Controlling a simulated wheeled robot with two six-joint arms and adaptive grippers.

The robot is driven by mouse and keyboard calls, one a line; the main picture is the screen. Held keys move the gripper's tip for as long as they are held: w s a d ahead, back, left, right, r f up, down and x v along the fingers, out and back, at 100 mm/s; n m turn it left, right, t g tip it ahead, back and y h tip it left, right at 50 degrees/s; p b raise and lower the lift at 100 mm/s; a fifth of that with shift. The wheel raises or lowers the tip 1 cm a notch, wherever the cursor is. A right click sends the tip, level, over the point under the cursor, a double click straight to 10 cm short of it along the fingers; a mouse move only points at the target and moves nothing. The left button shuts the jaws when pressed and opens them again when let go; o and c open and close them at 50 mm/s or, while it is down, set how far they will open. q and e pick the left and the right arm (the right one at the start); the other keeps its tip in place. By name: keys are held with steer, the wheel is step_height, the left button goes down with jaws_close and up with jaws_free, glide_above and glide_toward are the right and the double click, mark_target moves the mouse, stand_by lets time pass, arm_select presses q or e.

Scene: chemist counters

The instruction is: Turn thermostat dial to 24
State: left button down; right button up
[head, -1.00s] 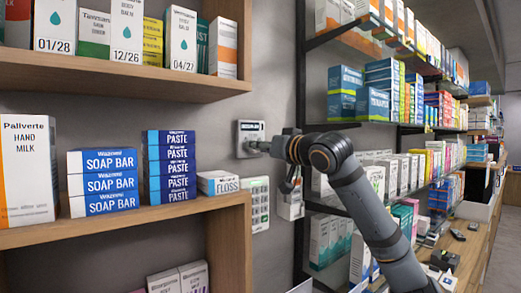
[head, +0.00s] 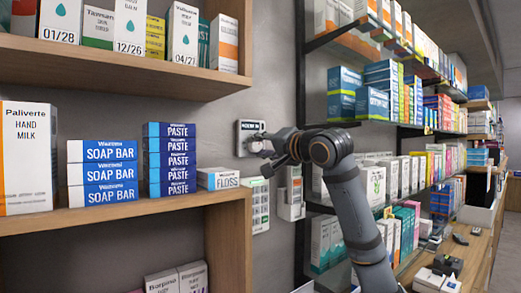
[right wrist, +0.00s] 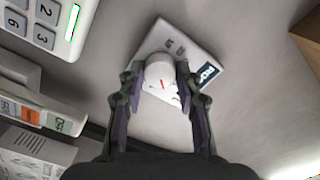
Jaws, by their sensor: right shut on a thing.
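The thermostat (head: 250,128) is a small pale box on the grey wall, with a dark display strip along its top in the head view. In the right wrist view the thermostat (right wrist: 204,50) looks tilted, with its dark green display at the right. Its round white dial (right wrist: 160,76) carries a small red mark. My right gripper (right wrist: 158,72) is shut on the dial, one finger on each side. In the head view the right gripper (head: 262,145) partly covers the dial. The number on the display is too small to read. My left gripper is not in view.
A white keypad (head: 258,205) hangs on the wall below the thermostat, and a white wall device (head: 291,194) is beside it. Wooden shelves with boxes, including a floss box (head: 218,179), stand at the left. Dark-framed stocked shelves (head: 340,40) stand at the right.

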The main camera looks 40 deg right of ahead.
steer(key=shift+m, duration=0.3)
stand_by(0.4)
steer(key=o, duration=1.1)
steer(key=shift+o, duration=0.2)
